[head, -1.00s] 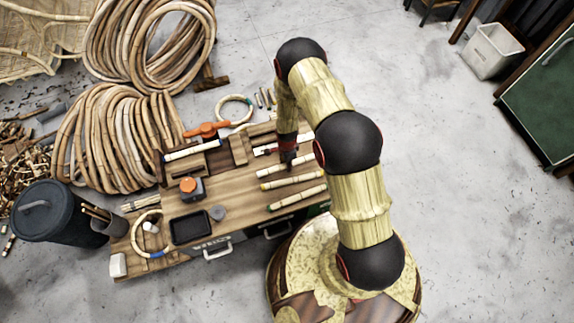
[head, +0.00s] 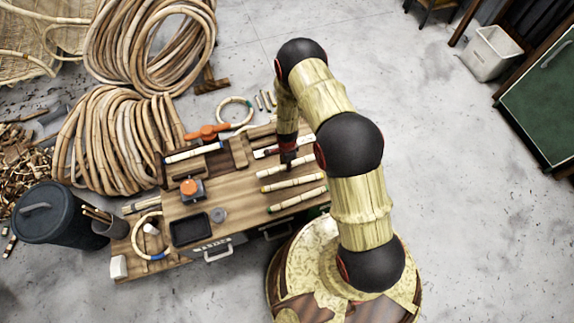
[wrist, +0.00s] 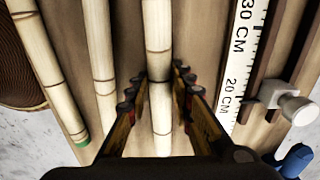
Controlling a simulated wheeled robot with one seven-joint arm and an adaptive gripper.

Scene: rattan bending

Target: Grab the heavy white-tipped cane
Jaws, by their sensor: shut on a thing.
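My gripper (wrist: 159,92) is shut on a pale jointed cane (wrist: 159,40) in the wrist view, one finger on each side of it. In the head view my gripper (head: 288,158) is at the same cane (head: 300,163), the uppermost of three parallel canes on the wooden bench. Its tip colour is not clear, and its near end is hidden by my gripper in the wrist view. A yellow-marked cane (head: 291,183) and a green-marked cane (head: 297,199) lie beside it, and the green tip shows in the wrist view (wrist: 82,145).
A ruler (wrist: 238,70) lies right of the held cane in the wrist view. The bench (head: 240,192) also bears an orange-topped device (head: 190,188), a black tray (head: 190,229) and another cane (head: 193,152) on blocks. Large rattan coils (head: 115,140) stand left.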

